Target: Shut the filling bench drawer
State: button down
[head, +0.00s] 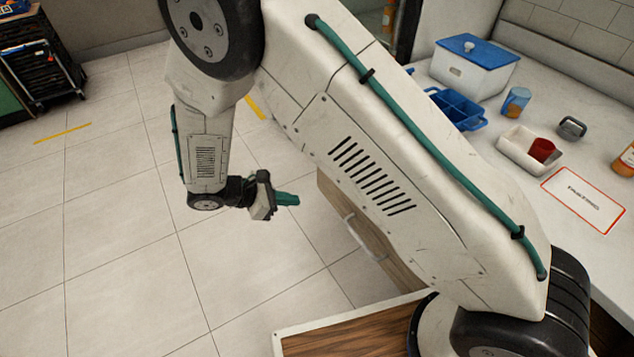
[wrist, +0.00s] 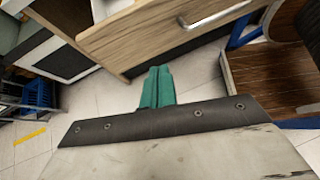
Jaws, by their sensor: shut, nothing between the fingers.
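A light wood drawer front (head: 358,232) with a pale bar handle (head: 362,236) shows on the floor side of the white bench (head: 480,130), partly hidden behind my arm. In the wrist view, the wood front (wrist: 150,38) and its metal handle (wrist: 215,17) lie beyond my fingertips. How far this drawer stands out cannot be told. My gripper (head: 287,199) has teal fingers that are shut and empty, to the left of the front and apart from it in the head view. The fingers (wrist: 157,87) also show in the wrist view.
A brown wooden surface with a pale rim (head: 300,328) is at the bottom; a similar one (wrist: 268,70) is at the wrist view's right. The bench top holds a blue-lidded box (head: 475,65), blue caddy (head: 458,108) and white tray (head: 520,150).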

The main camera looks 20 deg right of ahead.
notch_tip(320, 180, down, 2)
jog(key=w+a+n+t, duration=0.1)
jog(key=w, duration=0.1)
jog(key=n+t, duration=0.1)
jog(key=n, duration=0.1)
send_near(326, 182)
notch_tip(326, 182, down, 3)
jog(key=d, duration=0.2)
jog(key=shift+w+d+t, duration=0.15)
jog(key=shift+d, duration=0.35)
jog(key=shift+w+d+t, duration=0.15)
jog(key=shift+d, duration=0.4)
jog(key=shift+w+d+f, duration=0.1)
jog(key=shift+w+d, duration=0.15)
jog(key=shift+d, duration=0.35)
jog(key=shift+d, duration=0.1)
